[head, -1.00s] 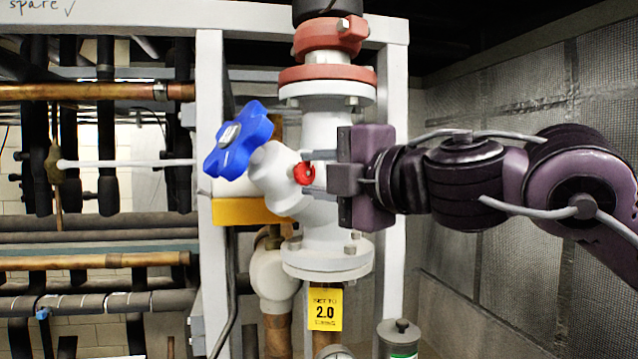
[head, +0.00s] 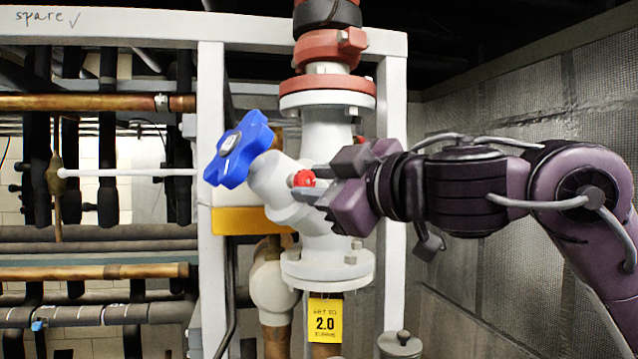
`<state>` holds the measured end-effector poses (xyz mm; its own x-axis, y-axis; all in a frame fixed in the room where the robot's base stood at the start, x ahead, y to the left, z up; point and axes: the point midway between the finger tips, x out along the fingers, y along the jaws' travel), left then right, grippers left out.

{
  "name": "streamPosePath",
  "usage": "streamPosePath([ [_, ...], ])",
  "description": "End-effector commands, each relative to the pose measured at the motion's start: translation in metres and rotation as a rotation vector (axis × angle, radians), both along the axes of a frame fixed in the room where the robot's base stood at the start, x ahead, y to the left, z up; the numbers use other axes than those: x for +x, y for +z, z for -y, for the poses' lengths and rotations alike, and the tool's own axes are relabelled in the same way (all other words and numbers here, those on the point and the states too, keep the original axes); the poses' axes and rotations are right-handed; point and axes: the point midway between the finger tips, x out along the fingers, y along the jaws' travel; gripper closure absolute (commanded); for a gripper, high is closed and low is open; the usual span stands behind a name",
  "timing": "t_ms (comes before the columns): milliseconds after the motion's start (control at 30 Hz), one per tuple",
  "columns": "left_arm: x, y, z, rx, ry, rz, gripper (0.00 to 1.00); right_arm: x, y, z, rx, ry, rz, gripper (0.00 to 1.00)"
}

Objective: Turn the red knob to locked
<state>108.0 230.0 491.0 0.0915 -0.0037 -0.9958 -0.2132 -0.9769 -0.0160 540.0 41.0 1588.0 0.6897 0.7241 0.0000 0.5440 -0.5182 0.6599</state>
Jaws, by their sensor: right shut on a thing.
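The small red knob (head: 304,178) sits on the side of the white valve body (head: 322,130), in the middle of the head view. My right gripper (head: 308,184) comes in from the right, with its grey fingers above and below the knob. It is shut on the knob, and its wrist is rolled so that the jaws are tilted. Part of the knob and of the valve body is hidden behind the fingers. Any lock marking by the knob is too small to read. My left gripper is not in view.
A blue handwheel (head: 238,150) stands just left of the knob on the valve's slanted neck. A white frame post (head: 211,250) and pipes are at left; a mesh-faced wall (head: 500,110) is at right.

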Motion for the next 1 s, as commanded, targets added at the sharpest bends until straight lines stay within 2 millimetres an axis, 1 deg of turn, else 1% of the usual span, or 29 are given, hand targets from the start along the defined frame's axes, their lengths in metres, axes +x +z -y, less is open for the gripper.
streamPosePath([
  [333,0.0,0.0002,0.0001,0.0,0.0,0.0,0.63,0.0002,-0.0015,-0.0005,0.086,0.001,-0.095,0.93],
  [867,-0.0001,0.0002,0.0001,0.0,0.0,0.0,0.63,0.0002,-0.0014,-0.0005,0.099,0.0,-0.108,0.93],
  [900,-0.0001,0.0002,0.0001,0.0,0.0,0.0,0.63,0.0002,-0.0014,-0.0005,0.099,0.0,-0.108,0.65],
  [1000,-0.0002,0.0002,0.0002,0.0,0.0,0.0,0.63,0.0001,-0.001,-0.0005,0.1,-0.001,-0.108,0.51],
])
